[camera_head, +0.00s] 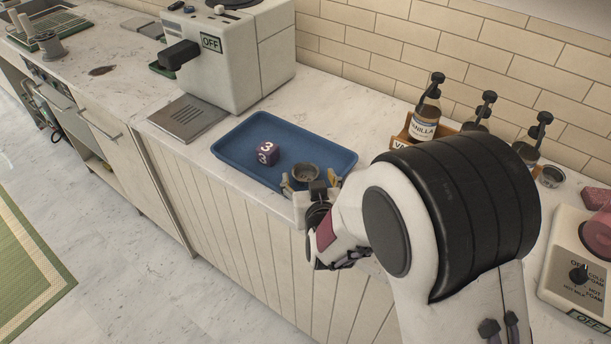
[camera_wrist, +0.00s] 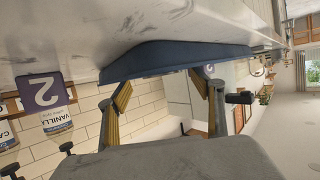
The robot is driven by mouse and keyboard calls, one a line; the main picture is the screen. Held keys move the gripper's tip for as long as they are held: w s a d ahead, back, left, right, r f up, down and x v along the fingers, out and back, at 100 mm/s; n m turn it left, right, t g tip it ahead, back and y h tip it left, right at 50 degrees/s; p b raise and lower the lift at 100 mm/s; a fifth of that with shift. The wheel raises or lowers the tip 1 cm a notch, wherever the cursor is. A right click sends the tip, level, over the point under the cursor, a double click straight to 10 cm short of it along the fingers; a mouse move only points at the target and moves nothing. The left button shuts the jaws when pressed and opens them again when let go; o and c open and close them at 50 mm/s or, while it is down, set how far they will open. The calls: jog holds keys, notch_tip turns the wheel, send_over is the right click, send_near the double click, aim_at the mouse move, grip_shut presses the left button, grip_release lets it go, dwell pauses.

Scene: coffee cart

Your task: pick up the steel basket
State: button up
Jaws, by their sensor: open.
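The steel basket (camera_head: 306,171) is a small round grey metal basket at the right front of the blue tray (camera_head: 228,148). In the head view my gripper (camera_head: 311,182) is at the tray's front edge, its fingers spread and open. The basket appears between or just beyond the fingertips; I cannot tell whether they touch it. My wrist hides part of its near side. In the wrist view my gripper (camera_wrist: 162,90) shows two separated fingers with yellowish pads, and the tray's blue edge (camera_wrist: 165,62) lies across them. I cannot make out the basket there.
A purple numbered cube (camera_head: 267,153) sits left of the basket on the tray. A white machine (camera_head: 230,60) stands behind left, with a metal drip plate (camera_head: 187,118) in front. Syrup bottles (camera_head: 428,110) stand behind right. Another appliance (camera_head: 583,262) is far right.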

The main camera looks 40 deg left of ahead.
aim_at(304, 168)
jog(key=shift+x, duration=1.95)
jog(key=shift+s+a, duration=0.1)
jog(key=c, duration=1.1)
